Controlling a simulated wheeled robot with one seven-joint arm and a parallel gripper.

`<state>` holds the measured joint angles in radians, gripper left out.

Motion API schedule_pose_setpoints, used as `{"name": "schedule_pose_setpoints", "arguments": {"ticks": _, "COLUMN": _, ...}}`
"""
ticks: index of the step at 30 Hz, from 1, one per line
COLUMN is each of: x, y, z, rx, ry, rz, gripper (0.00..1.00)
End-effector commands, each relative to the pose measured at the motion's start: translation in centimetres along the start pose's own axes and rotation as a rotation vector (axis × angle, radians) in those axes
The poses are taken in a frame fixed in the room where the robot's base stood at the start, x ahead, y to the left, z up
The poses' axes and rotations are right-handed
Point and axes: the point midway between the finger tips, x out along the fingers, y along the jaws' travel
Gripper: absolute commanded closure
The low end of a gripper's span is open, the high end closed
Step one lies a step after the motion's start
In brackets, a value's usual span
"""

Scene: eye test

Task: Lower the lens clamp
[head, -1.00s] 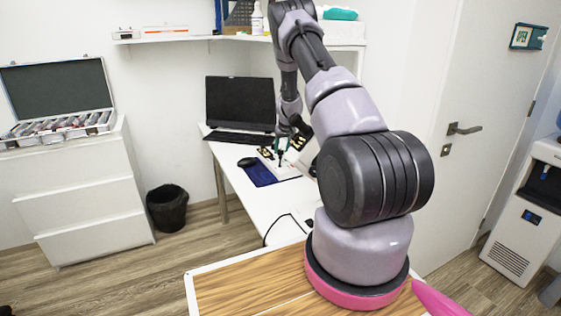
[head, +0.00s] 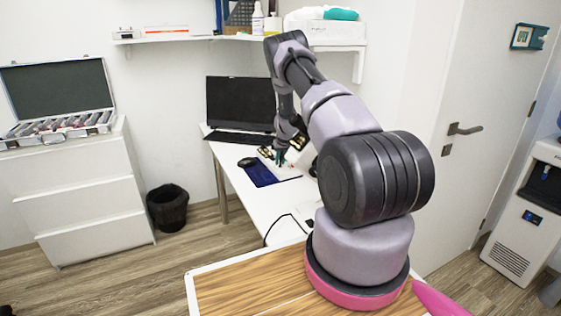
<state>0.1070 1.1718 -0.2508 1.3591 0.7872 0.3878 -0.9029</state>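My gripper (head: 282,157) is small and far off, at the end of my arm over the white desk. It points down at a pale instrument (head: 286,172) on the desk top. Its fingers look teal or dark, and I cannot tell whether they are open or shut, or touching anything. Small dark and gold parts (head: 265,152) show beside the gripper. I cannot make out the lens clamp itself; it is too small or hidden by my gripper and arm.
A blue mat (head: 259,174) and a black mouse (head: 247,162) lie left of the instrument. A monitor (head: 240,103) and a keyboard (head: 240,138) stand behind. A shelf (head: 190,38) hangs above. The front of the white desk (head: 262,205) is mostly clear, with a black cable.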

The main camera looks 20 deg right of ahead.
Motion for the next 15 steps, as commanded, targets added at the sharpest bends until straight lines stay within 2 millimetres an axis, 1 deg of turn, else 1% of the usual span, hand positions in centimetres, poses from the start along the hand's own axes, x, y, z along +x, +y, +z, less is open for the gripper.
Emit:
{"name": "schedule_pose_setpoints", "arguments": {"ticks": 5, "x": 0.1, "y": 0.1, "z": 0.1, "rx": 0.002, "ry": 0.003, "rz": 0.0, "gripper": 1.0}}
{"name": "schedule_pose_setpoints", "arguments": {"ticks": 15, "x": 0.6, "y": 0.7, "z": 1.4, "rx": 0.015, "ry": 0.086, "rz": -0.023, "gripper": 1.0}}
